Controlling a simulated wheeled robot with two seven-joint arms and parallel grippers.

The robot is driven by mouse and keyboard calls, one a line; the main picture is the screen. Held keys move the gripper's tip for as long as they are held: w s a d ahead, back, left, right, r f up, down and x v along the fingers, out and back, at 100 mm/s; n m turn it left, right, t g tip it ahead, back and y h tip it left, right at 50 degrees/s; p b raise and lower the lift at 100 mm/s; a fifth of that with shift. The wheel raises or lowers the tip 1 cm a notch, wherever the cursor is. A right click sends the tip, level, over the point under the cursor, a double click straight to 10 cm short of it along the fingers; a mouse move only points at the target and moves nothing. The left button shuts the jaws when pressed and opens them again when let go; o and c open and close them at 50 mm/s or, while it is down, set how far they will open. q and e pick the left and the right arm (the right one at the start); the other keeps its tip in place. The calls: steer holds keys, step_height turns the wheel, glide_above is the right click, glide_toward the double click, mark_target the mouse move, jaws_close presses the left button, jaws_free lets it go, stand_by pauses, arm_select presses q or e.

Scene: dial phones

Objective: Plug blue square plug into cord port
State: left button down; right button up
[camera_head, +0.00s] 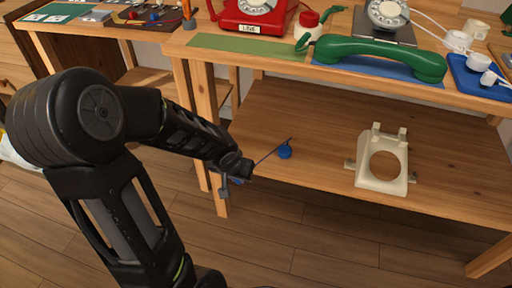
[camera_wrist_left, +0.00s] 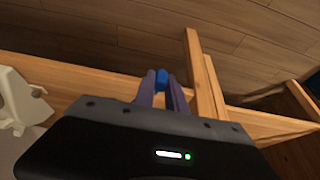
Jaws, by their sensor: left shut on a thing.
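The blue plug (camera_head: 285,152) shows near the lower shelf, at the tip of my left gripper (camera_head: 287,144). In the left wrist view the blue plug (camera_wrist_left: 161,79) sits between the ends of the two purple fingers (camera_wrist_left: 162,90), which are shut on it. Its square shape is too small to make out. The left arm reaches in from the left, in front of the table. I cannot tell any gap between the plug and the shelf. I cannot make out a cord port. My right gripper is not in view.
A cream phone shell (camera_head: 384,165) sits on the lower shelf (camera_head: 330,190) at right. A green handset (camera_head: 380,57), a red phone (camera_head: 254,16) and a blue tray (camera_head: 468,78) are on the tabletop above. A wooden table leg (camera_head: 207,125) stands beside the gripper.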

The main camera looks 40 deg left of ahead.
arm_select(q)
glide_toward(257, 147)
step_height(257, 147, down, 2)
steer(key=shift+w+f, duration=0.1)
steer(key=shift+f, duration=0.05)
steer(key=shift+w, duration=0.1)
steer(key=shift+w+a+f, duration=0.1)
steer(key=shift+w+a, duration=0.1)
steer(key=shift+w, duration=0.35)
steer(key=shift+w+a, duration=0.2)
steer(key=shift+w, duration=0.3)
steer(key=shift+s+f+b, duration=0.1)
steer(key=shift+f+b, duration=1)
steer(key=shift+f, duration=0.35)
steer(key=shift+f, duration=0.3)
steer(key=c, duration=1.4)
jaws_free()
steer(key=shift+r, duration=0.1)
